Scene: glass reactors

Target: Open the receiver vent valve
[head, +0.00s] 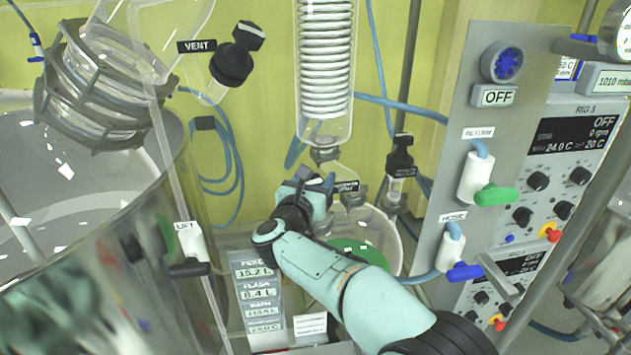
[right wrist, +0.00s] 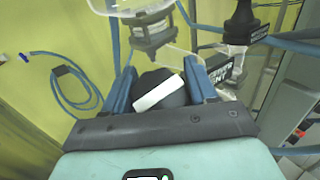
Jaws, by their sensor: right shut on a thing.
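The receiver vent valve has a black knob (right wrist: 165,86) with a white bar across it, seen in the right wrist view between my fingers. The bar lies at a slant there. My right gripper (head: 315,186) is shut on this knob, below the glass condenser; its fingers also show in the right wrist view (right wrist: 163,78). In the head view my gripper hides most of the knob. A dark label (head: 346,186) sits just right of the gripper. The receiver (head: 388,240), a round glass vessel, is partly behind my right forearm. My left gripper is not in view.
The coiled condenser (head: 325,70) hangs just above. Another black-knobbed valve (head: 400,160) stands to the right, and one marked VENT (head: 233,62) is at upper left. A control panel (head: 485,130) with green and blue handles is at right. A large glass vessel (head: 80,230) fills the left.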

